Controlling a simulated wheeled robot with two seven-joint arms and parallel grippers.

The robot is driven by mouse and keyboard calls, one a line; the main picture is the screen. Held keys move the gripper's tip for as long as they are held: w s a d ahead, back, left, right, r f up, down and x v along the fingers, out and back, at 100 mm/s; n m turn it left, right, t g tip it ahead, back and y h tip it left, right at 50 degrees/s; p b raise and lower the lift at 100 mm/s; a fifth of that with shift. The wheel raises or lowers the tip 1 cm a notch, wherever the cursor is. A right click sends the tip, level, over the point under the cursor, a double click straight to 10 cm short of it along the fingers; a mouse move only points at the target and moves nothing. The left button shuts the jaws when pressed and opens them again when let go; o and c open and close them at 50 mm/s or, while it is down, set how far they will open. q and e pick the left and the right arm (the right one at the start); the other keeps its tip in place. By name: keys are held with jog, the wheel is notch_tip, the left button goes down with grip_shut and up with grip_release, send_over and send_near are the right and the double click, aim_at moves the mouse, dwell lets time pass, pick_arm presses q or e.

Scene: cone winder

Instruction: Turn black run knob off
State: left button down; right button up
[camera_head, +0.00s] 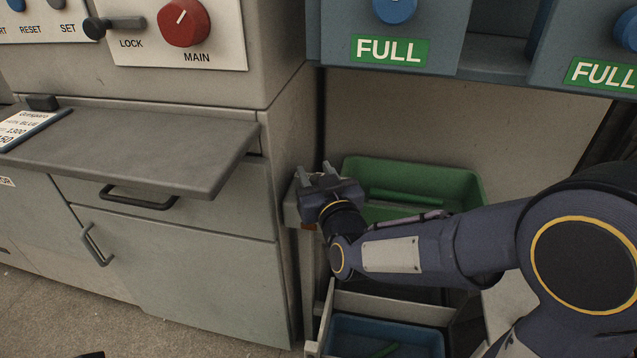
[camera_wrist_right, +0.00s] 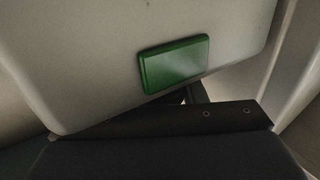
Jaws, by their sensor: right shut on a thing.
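No black knob marked run shows in either view. On the cabinet's panel, a red MAIN knob (camera_head: 183,22) has its white pointer line tilted up to the right. A black lever (camera_head: 113,27) sits beside it near the word LOCK. In the right wrist view, a pale panel (camera_wrist_right: 85,60) with a green rectangle (camera_wrist_right: 174,62) is close to the dark gripper.
A grey shelf (camera_head: 190,150) juts from the cabinet left of my right gripper. A green tray (camera_head: 470,180) is behind my right arm and a blue tray (camera_head: 435,340) lower down. Blue boxes with green FULL labels (camera_head: 390,50) hang above.

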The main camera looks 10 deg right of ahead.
jog(key=shift+a+f+n+g+y+b, duration=0.15)
jog(key=shift+n+y+b, duration=0.4)
jog(key=shift+y+b, duration=0.35)
jog(key=shift+d+f+n+g+y+b, duration=0.15)
jog(key=shift+n+y+b, duration=0.4)
jog(key=shift+y+b, duration=0.3)
jog(key=shift+a+r+n+g+y+b, duration=0.2)
jog(key=shift+n+g+y+b, duration=0.15)
jog(key=shift+y+b, duration=0.2)
jog(key=o, duration=1)
jog(key=shift+s+d+r, duration=0.15)
jog(key=shift+s+d, duration=0.05)
jog(key=shift+s, duration=0.35)
jog(key=p+v, duration=0.2)
jog(key=v, duration=0.4)
jog(key=shift+s+d, duration=0.1)
jog(key=shift+s, duration=0.3)
